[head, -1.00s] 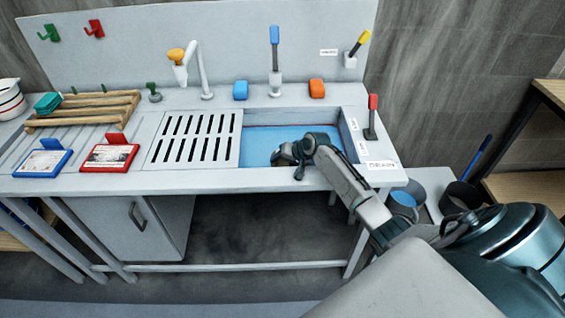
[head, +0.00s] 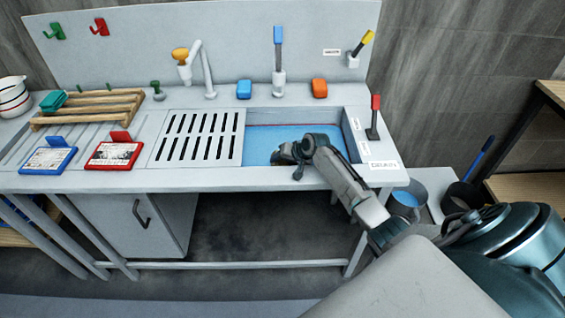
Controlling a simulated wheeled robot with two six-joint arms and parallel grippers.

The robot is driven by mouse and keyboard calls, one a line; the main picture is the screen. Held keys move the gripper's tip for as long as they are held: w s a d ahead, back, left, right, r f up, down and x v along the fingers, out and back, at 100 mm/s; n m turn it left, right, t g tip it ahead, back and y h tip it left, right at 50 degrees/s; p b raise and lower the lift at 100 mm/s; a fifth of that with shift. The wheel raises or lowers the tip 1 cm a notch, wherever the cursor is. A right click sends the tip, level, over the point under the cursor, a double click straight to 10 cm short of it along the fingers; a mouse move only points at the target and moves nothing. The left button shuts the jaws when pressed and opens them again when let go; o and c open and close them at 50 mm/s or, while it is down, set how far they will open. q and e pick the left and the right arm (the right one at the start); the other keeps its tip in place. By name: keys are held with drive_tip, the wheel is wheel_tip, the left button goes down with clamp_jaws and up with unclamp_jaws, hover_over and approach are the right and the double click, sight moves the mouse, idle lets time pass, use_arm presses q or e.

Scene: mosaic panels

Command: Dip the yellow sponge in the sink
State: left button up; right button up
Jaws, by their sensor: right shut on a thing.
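The sink (head: 258,138) is a basin with blue water at the right part of the counter. My right gripper (head: 280,158) reaches down into its front part, low at the water. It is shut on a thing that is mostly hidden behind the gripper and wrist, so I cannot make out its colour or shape. I see no yellow sponge lying free on the counter. My left gripper is out of view.
A slotted drain board (head: 199,137) borders the sink on the left. A red-handled lever (head: 374,117) stands at the right rim.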

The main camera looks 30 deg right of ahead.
drive_tip(key=shift+s+d+f, duration=0.25)
drive_tip(key=shift+s+f, duration=0.1)
drive_tip(key=shift+f, duration=0.1)
drive_tip(key=shift+w+a, duration=0.1)
drive_tip(key=shift+a, duration=0.15)
drive_tip(key=shift+w+a+r+p, duration=0.1)
drive_tip(key=shift+r+p, duration=0.35)
drive_tip(key=shift+p, duration=0.25)
drive_tip(key=shift+w+r+p, duration=0.25)
drive_tip(key=shift+r+p, duration=0.25)
drive_tip(key=shift+p, duration=0.05)
drive_tip(key=shift+w+r+p, duration=0.25)
drive_tip(key=shift+r+p, duration=0.2)
drive_tip(key=shift+p, duration=0.05)
drive_tip(key=r+p, duration=0.2)
drive_tip(key=r, duration=0.1)
drive_tip(key=shift+s+r+p, duration=0.1)
drive_tip(key=shift+s+p, duration=0.1)
drive_tip(key=shift+p, duration=0.1)
drive_tip(key=shift+w+r+p, duration=0.15)
drive_tip(key=shift+r+p, duration=0.8)
wheel_tip(320, 180, up, 9)
drive_tip(key=p, duration=0.3)
drive_tip(key=shift+f+p, duration=0.15)
drive_tip(key=shift+p, duration=0.2)
